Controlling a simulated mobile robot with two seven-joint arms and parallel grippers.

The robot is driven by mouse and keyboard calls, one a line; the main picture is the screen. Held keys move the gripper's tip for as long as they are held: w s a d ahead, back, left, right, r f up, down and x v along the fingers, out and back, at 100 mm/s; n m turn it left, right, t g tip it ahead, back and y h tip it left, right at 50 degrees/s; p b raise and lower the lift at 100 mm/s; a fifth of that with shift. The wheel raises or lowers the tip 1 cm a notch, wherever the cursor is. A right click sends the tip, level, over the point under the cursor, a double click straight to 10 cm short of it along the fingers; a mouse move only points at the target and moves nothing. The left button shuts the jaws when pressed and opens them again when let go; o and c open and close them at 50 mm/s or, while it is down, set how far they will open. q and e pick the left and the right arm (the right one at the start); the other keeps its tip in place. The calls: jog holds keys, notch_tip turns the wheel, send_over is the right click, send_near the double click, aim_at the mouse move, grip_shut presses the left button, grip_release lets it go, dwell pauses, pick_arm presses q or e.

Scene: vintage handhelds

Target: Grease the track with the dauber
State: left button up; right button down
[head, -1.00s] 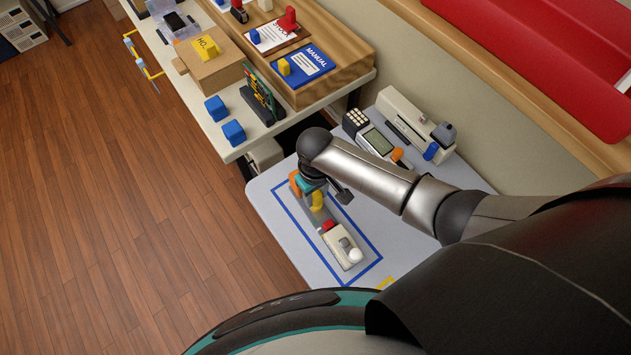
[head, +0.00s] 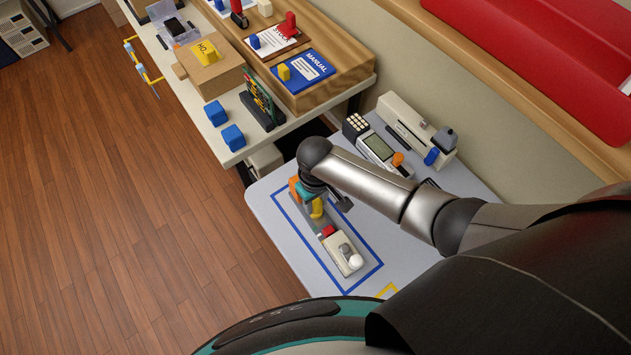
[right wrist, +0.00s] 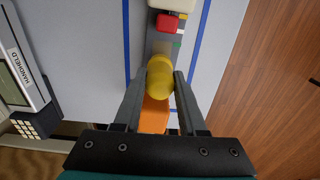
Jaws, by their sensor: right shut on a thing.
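The track (head: 323,224) is a grey strip inside a blue outline on the light grey table; it also shows in the right wrist view (right wrist: 160,46). My right gripper (right wrist: 161,80) is shut on a yellow rounded piece, apparently the dauber (right wrist: 160,77), which also shows in the head view (head: 317,208). The dauber is over the track; I cannot tell whether it touches. An orange block (head: 293,187) is at the track's far end. A red block (right wrist: 167,23) and a cream block (head: 342,251) are at the near end. My left gripper is not in view.
A handheld with a screen (head: 378,147) and a long cream device (head: 411,125) lie on the table's right side. A counter (head: 215,125) with blue blocks, a cardboard box (head: 210,68) and a blue manual (head: 304,68) stands behind. Bare table lies right of the blue outline.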

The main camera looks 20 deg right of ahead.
jog(key=shift+f, duration=0.4)
jog(key=shift+s, duration=0.15)
jog(key=shift+s+d+r+p, duration=0.1)
jog(key=shift+s+d+p, duration=0.05)
jog(key=shift+s+p, duration=0.3)
jog(key=shift+s+d+r+p, duration=0.1)
jog(key=shift+s+d+p, duration=0.05)
jog(key=shift+s+p, duration=0.3)
jog(key=shift+w+f, duration=0.1)
jog(key=shift+w+a+f+b, duration=0.15)
jog(key=shift+w+b, duration=0.15)
jog(key=shift+w, duration=0.2)
jog(key=shift+w+a+r+b, duration=0.15)
jog(key=shift+w+b, duration=0.1)
jog(key=shift+w, duration=0.2)
jog(key=shift+f, duration=0.1)
jog(key=shift+w+a+f+b, duration=0.1)
jog(key=shift+w+a+b, duration=0.15)
jog(key=shift+w+b, duration=0.5)
jog(key=shift+s+d+p, duration=0.35)
jog(key=shift+s+p, duration=0.55)
jog(key=shift+p, duration=0.3)
